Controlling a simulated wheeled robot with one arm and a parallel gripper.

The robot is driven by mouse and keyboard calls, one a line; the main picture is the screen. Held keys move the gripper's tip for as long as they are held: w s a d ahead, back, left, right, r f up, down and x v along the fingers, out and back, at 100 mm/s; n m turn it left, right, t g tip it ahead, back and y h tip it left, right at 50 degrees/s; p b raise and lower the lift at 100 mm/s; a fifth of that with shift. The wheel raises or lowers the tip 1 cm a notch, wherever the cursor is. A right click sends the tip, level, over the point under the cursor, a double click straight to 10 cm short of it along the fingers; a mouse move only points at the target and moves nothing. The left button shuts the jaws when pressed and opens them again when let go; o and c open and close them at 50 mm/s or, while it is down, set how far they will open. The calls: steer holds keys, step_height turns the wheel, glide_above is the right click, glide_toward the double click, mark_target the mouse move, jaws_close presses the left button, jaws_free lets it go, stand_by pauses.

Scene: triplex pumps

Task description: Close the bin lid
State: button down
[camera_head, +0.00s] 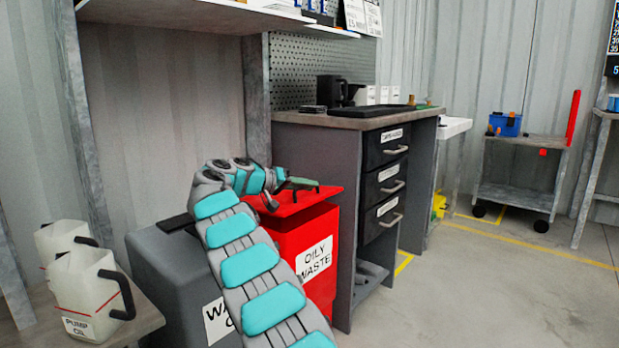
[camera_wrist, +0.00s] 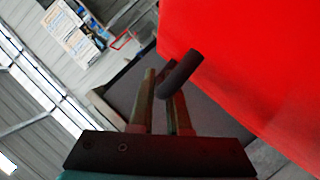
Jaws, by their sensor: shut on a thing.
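The red bin (camera_head: 317,222) labelled OILY WASTE stands on the floor left of the drawer cabinet. My gripper (camera_head: 302,184) is just above the lid. In the wrist view the lid (camera_wrist: 250,75) fills the right side. There my gripper (camera_wrist: 163,80) is shut on a dark rounded handle (camera_wrist: 181,74), which sits between the fingers by the lid's edge. My arm hides part of the bin's left side.
A grey bin (camera_head: 165,267) with a partly hidden label stands left of the red bin. A PUMP OIL jug (camera_head: 85,293) and another jug are at the lower left. The drawer cabinet (camera_head: 345,190) stands close on the right. The floor (camera_head: 480,290) further right is clear.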

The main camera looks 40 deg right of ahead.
mark_target(286, 204)
steer(key=shift+s+f, duration=0.2)
steer(key=shift+f, duration=0.4)
steer(key=c, duration=0.9)
jaws_free()
steer(key=v, duration=0.7)
steer(key=shift+a+r+p, duration=0.15)
steer(key=shift+a+p, duration=0.2)
